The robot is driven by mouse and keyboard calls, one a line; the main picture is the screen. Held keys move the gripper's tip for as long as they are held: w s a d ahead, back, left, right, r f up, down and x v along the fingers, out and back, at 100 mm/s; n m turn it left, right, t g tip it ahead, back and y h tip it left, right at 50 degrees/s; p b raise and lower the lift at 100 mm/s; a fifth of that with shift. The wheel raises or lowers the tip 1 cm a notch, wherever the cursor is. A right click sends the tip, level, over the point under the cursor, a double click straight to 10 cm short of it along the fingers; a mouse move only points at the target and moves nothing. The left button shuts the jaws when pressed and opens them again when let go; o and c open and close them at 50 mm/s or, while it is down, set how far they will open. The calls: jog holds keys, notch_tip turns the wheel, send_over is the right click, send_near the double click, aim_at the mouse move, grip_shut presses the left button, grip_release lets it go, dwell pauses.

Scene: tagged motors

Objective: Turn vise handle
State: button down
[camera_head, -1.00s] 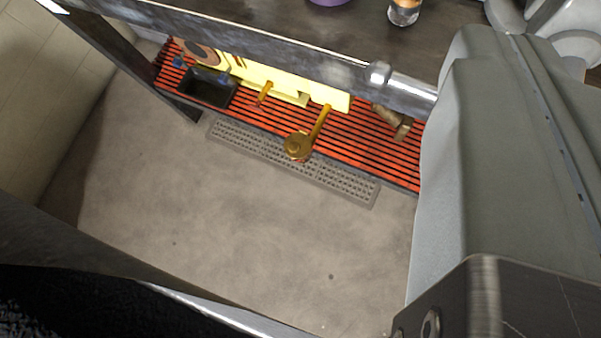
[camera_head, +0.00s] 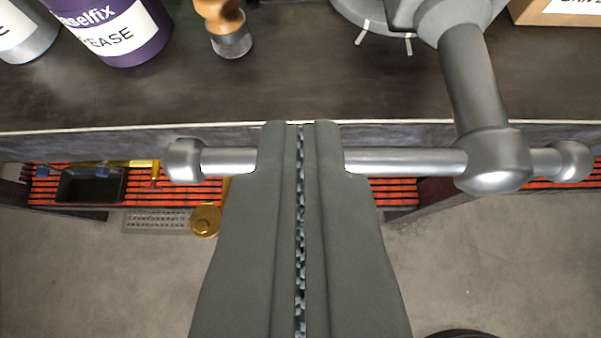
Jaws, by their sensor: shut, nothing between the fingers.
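The vise handle (camera_head: 405,161) is a bare metal bar lying level across the picture, with a round knob (camera_head: 184,161) at its left end and another at its right. It passes through the hub at the end of the vise screw (camera_head: 468,85). The screw runs up to the grey vise (camera_head: 425,12) at the top right. My gripper (camera_head: 300,124) is shut and empty, pointing up the picture from the bottom middle. Its fingers cover part of the bar left of the hub. I cannot tell whether they touch the bar.
The dark bench top (camera_head: 320,85) lies beyond the bar. A purple grease tub (camera_head: 125,45), a wooden-topped item (camera_head: 225,25) and a cardboard box (camera_head: 555,12) stand on it. Below are an orange slatted shelf (camera_head: 395,190) and bare floor (camera_head: 110,280).

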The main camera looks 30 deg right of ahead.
jog(key=shift+w+d+f, duration=0.1)
jog(key=shift+w+f, duration=0.05)
jog(key=shift+f, duration=0.45)
jog(key=shift+w+d+f, duration=0.1)
jog(key=shift+f, duration=0.5)
jog(key=shift+a+f, duration=0.1)
jog(key=shift+a+f, duration=0.1)
jog(key=shift+f, duration=0.1)
jog(key=shift+w+f+n, duration=0.1)
jog(key=shift+f+n, duration=0.05)
jog(key=shift+n, duration=0.15)
jog(key=s+d+f+n+g+h, duration=0.1)
jog(key=s+d+f+n+h, duration=0.1)
jog(key=f+n+h, duration=0.3)
jog(key=s+d+f+n+g+h, duration=0.2)
jog(key=d+f+n+h, duration=0.1)
jog(key=f+n+h, duration=0.2)
notch_tip(320, 180, down, 2)
jog(key=shift+f+n, duration=0.1)
jog(key=shift+n, duration=0.3)
